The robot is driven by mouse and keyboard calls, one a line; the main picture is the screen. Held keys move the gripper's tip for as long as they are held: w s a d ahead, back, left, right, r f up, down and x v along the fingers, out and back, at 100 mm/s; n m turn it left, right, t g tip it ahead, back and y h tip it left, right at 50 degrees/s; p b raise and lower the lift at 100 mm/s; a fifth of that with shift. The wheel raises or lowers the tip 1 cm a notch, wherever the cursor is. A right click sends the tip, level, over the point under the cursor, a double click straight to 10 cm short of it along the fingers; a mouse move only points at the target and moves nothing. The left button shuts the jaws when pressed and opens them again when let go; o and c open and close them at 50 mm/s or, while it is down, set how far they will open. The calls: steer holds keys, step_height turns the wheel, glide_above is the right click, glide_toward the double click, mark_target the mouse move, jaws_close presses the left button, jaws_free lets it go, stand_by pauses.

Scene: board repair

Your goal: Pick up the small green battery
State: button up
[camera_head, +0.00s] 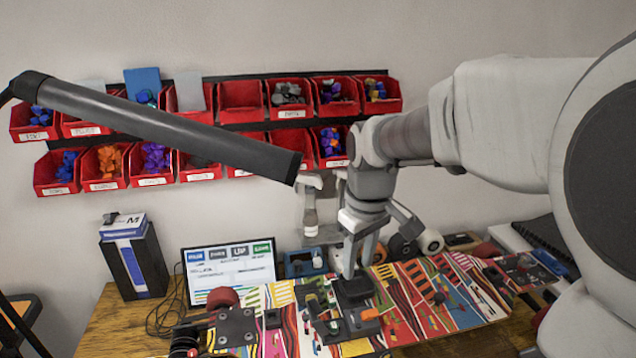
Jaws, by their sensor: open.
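A colorful patterned skateboard deck (430,300) lies across the workbench. Its middle holds several dark and colored small parts. My gripper (350,274) points down over the deck, just above or at a dark block (354,288). It is above and slightly right of the green piece. The jaws are open, with nothing seen held. The fingers are seen nearly edge-on, and contact with the block cannot be told.
A black lamp-like bar (170,128) crosses the upper left, above the bench. Red bins (240,100) line the wall. A screen (230,268) and a box (134,262) stand at the back left. A blue item (304,262) stands behind the deck. Wheels and tools crowd the right.

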steer(key=n+g, duration=0.1)
steer(key=n, duration=0.1)
glide_above(334, 325)
step_height(334, 325, down, 4)
steer(key=f, duration=0.1)
step_height(334, 325, down, 18)
steer(key=shift+r, duration=0.1)
jaws_close()
stand_by(0.3)
